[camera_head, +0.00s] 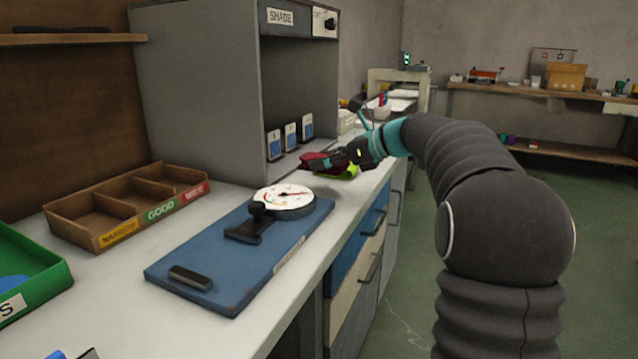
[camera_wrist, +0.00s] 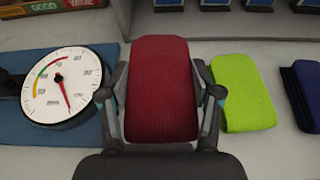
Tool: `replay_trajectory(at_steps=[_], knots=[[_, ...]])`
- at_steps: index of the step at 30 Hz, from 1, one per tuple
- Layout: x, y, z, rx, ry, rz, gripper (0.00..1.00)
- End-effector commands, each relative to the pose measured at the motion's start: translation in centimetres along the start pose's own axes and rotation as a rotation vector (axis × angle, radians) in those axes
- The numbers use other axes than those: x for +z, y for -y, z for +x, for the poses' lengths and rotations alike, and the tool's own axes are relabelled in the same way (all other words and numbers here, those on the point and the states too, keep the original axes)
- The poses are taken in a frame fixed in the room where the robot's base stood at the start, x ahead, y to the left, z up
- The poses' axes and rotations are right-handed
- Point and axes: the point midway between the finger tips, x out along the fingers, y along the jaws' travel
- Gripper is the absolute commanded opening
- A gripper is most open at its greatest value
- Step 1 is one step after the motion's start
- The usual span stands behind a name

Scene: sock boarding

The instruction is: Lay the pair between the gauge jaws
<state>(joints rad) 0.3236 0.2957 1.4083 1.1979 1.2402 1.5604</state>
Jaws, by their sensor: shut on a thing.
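A dark red folded sock pair (camera_wrist: 161,90) is held between the fingers of my gripper (camera_wrist: 161,95), and it also shows in the head view (camera_head: 318,160) at the far end of the gauge. My gripper (camera_head: 335,160) is shut on the red pair, near the front of the shade cabinet. The gauge is a blue board (camera_head: 185,257) with a round white dial (camera_head: 284,201), a black jaw block (camera_head: 246,230) by the dial and another black block (camera_head: 190,278) at its near end. The dial (camera_wrist: 62,85) is left of the red pair in the wrist view.
A yellow-green folded pair (camera_wrist: 243,92) and a dark blue pair (camera_wrist: 303,95) lie on the counter right of my gripper. A wooden tray with labelled compartments (camera_head: 127,241) and a green bin (camera_head: 62,277) stand left of the gauge. The grey shade cabinet (camera_head: 200,90) stands behind.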

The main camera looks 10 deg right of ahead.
Motion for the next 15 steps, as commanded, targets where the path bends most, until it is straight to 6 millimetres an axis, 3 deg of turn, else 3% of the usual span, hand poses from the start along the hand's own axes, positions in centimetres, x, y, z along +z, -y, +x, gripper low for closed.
replay_trajectory(at_steps=[8,15], knots=[[-0.8,-0.7,1.6,-0.002,0.001,0.003,0.29],[-3.7,-0.6,2.8,-0.002,-0.001,0.004,0.29]])
